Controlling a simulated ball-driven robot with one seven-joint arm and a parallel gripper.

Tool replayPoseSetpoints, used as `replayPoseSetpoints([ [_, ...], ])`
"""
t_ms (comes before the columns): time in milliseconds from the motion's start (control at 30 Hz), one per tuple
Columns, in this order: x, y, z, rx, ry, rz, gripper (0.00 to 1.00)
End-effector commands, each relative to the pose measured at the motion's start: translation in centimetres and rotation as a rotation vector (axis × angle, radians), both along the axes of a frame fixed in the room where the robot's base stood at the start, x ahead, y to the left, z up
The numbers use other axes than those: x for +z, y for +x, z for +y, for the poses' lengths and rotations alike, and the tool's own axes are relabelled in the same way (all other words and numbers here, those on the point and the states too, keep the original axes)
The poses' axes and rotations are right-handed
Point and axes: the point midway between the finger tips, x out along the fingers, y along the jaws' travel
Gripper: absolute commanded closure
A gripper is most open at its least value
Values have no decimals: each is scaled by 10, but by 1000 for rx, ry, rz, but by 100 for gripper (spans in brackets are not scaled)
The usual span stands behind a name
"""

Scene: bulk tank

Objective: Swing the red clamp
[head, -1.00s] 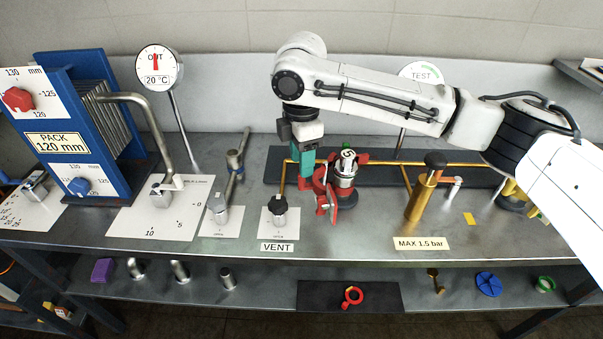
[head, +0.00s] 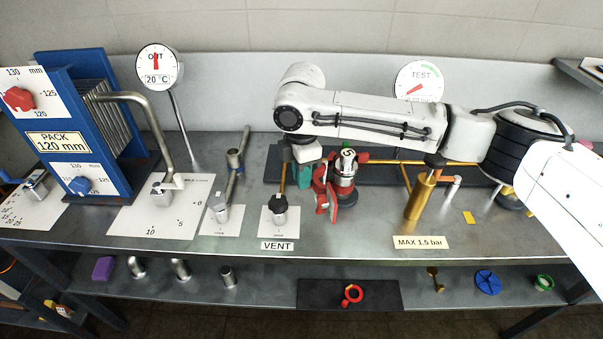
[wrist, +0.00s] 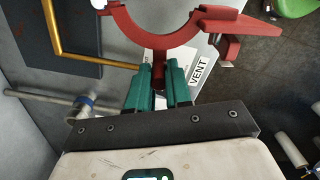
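The red clamp (head: 321,181) is around an upright metal fitting (head: 345,177) near the middle of the bench, with one part hanging forward. In the wrist view, the clamp (wrist: 128,40) shows as a half-ring with a lug at the right and a narrow tab running down between my fingers. My gripper (head: 303,180) has green fingers and is low, just left of the clamp. In the wrist view, its fingertips (wrist: 160,72) lie on both sides of the tab. I cannot tell whether they press on it or stand slightly apart.
The VENT valve (head: 279,208) stands in front, left of the clamp. A brass cylinder (head: 420,196) stands to the right under my arm. The TEST gauge (head: 419,80) is behind. The bench front between VENT and the MAX 1.5 bar label (head: 421,242) is clear.

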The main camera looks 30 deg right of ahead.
Motion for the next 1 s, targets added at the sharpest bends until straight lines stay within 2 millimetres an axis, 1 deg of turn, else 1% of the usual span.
replayPoseSetpoints([
  [33,0,0,0,0,0,0,86],
  [167,0,0,0,0,0,0,99],
  [200,0,0,0,0,0,0,100],
  [733,0,-1,-1,6,0,0,100],
  [867,0,-3,-6,31,1,2,100],
  [1000,1,-8,-18,85,3,0,100],
])
